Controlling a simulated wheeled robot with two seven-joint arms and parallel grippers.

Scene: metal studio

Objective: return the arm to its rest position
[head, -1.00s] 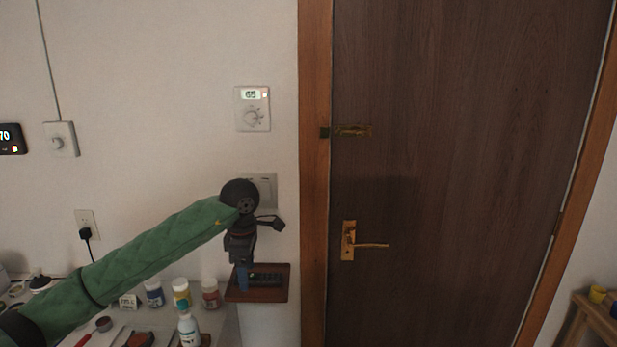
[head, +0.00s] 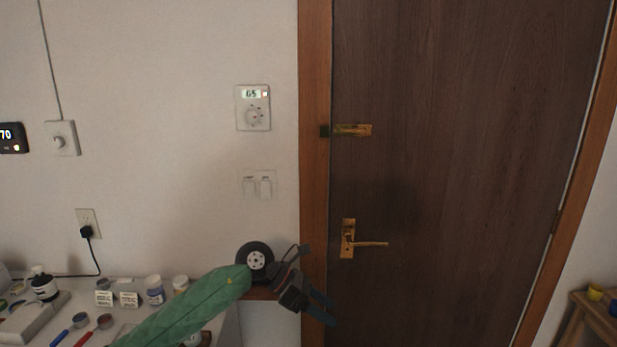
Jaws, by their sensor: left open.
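My left arm, in a green sleeve, comes in from the bottom left in the head view. My left gripper (head: 320,308) is at its end, low beside the door frame, pointing down and to the right. Its two dark fingers are apart and nothing shows between them. The gripper appears in front of the lower door frame and door edge; I cannot tell the gap to them. My right gripper is not in view.
A workbench (head: 222,325) at the lower left holds several jars, including one white jar (head: 154,290), and tools. A brown door (head: 460,150) with a brass handle (head: 349,240) stands on the right. Light switches (head: 258,186) and a thermostat (head: 253,108) are on the wall. A wooden stand (head: 583,305) is at right.

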